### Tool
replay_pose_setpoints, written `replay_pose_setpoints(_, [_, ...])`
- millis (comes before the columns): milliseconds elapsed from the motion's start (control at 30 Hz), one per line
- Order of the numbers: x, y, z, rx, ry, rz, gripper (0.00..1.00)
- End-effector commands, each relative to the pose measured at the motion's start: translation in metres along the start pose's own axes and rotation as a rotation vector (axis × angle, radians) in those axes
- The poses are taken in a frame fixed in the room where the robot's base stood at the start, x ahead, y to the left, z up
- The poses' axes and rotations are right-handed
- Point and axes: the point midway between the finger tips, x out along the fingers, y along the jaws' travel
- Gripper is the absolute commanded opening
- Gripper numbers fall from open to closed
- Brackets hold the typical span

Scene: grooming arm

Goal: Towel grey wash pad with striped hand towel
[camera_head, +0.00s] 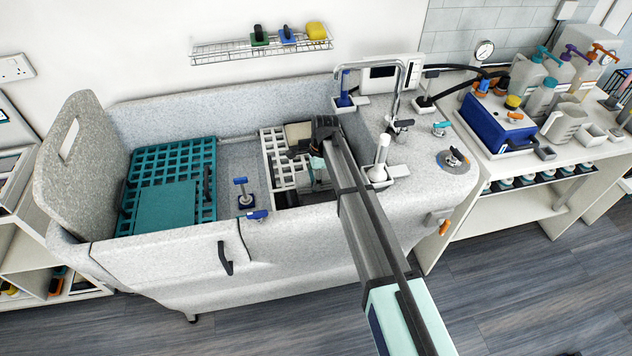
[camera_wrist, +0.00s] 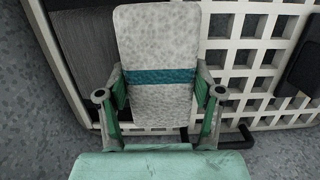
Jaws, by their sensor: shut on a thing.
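My gripper (camera_wrist: 160,98) is shut on the striped hand towel (camera_wrist: 152,38), a pale speckled, flat rectangle with a teal band across it. The fingers press on both side edges near the band. A darker grey ribbed pad (camera_wrist: 82,42), which looks like the grey wash pad, lies behind the towel's upper left and is partly covered by it. I cannot tell whether the two touch. In the head view my gripper (camera_head: 318,170) is down over the white grid in the tub, partly hidden by my arm.
The white grid (camera_wrist: 275,62) lies under the towel, with a dark object (camera_wrist: 302,68) at its right. A teal rack (camera_head: 207,160) fills the tub's left side. A blue-handled tool (camera_head: 243,190) stands between them. A tall tap (camera_head: 398,95) rises close right of my arm.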

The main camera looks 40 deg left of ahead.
Motion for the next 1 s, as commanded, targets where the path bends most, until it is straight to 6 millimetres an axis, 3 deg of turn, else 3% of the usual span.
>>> replay_pose_setpoints(367, [-0.005,0.000,0.001,0.000,0.000,-0.002,0.38])
replay_pose_setpoints(1000, [-0.073,0.001,0.011,0.000,0.000,-0.001,0.38])
